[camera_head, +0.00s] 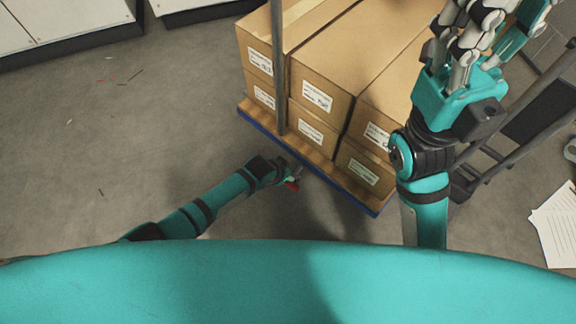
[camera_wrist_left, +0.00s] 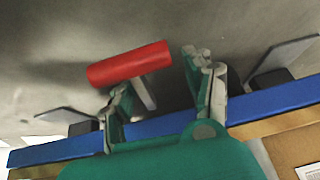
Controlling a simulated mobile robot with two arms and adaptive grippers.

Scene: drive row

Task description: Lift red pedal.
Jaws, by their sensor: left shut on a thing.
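The red pedal (camera_wrist_left: 130,65) is a short red cylinder on a pale lever beside the blue edge of a cart. In the head view a small bit of the red pedal (camera_head: 292,185) shows at the tip of my left gripper (camera_head: 287,174), low by the cart's near edge. My right gripper (camera_head: 478,30) is raised at the upper right, away from the pedal. Its fingertips are not clear, and I see nothing in it.
The cart (camera_head: 315,160) has a wooden deck with a blue rim, a grey upright post (camera_head: 278,70) and several stacked cardboard boxes (camera_head: 320,75). Pale cabinets (camera_head: 60,25) stand at the upper left. Paper sheets (camera_head: 555,225) lie at the right. The floor at the left is mostly clear.

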